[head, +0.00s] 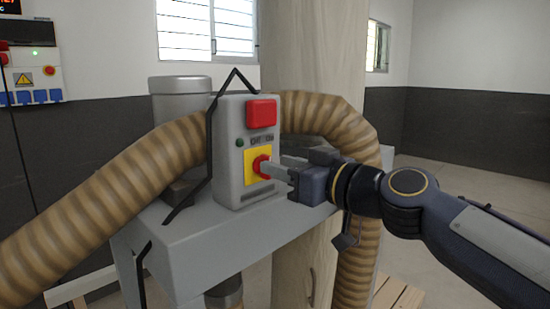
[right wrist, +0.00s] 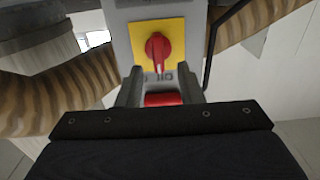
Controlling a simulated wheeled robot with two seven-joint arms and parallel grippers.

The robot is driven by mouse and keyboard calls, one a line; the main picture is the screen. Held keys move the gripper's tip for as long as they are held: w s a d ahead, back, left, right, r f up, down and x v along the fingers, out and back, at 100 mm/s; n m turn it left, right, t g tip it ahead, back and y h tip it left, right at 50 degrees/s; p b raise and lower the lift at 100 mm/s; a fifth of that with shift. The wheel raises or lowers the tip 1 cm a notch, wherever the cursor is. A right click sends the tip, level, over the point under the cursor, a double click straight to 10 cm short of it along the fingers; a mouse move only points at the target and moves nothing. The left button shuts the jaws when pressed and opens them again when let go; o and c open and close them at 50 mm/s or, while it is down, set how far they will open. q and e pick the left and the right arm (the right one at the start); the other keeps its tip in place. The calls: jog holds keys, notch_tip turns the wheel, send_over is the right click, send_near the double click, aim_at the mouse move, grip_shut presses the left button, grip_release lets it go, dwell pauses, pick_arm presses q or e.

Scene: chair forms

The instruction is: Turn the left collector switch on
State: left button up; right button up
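The collector's grey switch box (head: 228,180) stands upright on a grey metal housing. It carries a red rotary knob (head: 259,166) on a yellow plate, with a red block (head: 261,113) above it. My right gripper (head: 268,168) reaches in from the right, its fingertips at the knob in the head view. In the right wrist view the red knob (right wrist: 158,50) shows ahead of the two fingers (right wrist: 160,88), which stand apart with a gap between them. Whether they touch the knob I cannot tell. My left gripper is not in view.
Ribbed brown hoses (head: 90,215) run to the left and behind the box to the right (head: 335,120). The grey housing (head: 190,245) lies below. A wall panel with a red button (head: 48,70) is at the far left. A wooden pallet (head: 398,298) lies at lower right.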

jog(key=shift+x, duration=1.1)
jog(key=shift+d, duration=0.1)
jog(key=shift+c, duration=0.2)
grip_shut()
